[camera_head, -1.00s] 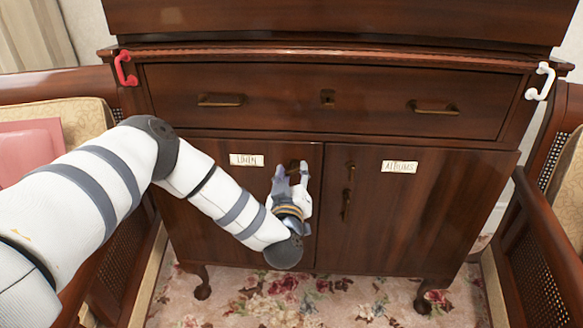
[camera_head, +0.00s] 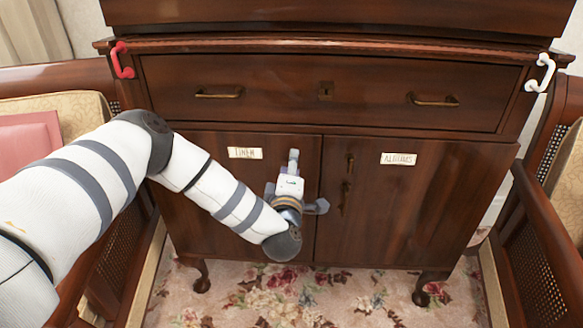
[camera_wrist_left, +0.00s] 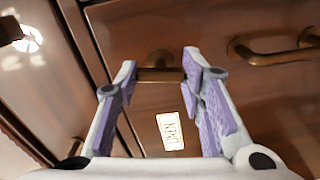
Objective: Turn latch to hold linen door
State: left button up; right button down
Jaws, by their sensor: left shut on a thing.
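The linen door (camera_head: 225,190) is the left dark wood door of the cabinet and looks closed. It carries a white label (camera_head: 245,152), which also shows in the wrist view (camera_wrist_left: 170,131). My left gripper (camera_head: 293,158) is at the door's upper right corner, turned edge-on in the head view. In the wrist view its two fingers are shut on a small brass latch (camera_wrist_left: 160,74). The latch is hidden behind the gripper in the head view. A brass handle (camera_wrist_left: 265,50) is to the right of the fingers in the wrist view. My right gripper is out of view.
A drawer (camera_head: 325,95) lies above. A red handle (camera_head: 121,60) and white handle (camera_head: 541,73) are at the cabinet's sides. Cane-sided seats flank it closely.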

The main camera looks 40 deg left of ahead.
pick_arm(q)
jog(key=shift+n, duration=1)
jog(key=o, duration=1.2)
jog(key=shift+c, duration=0.2)
jog(key=v, duration=1.2)
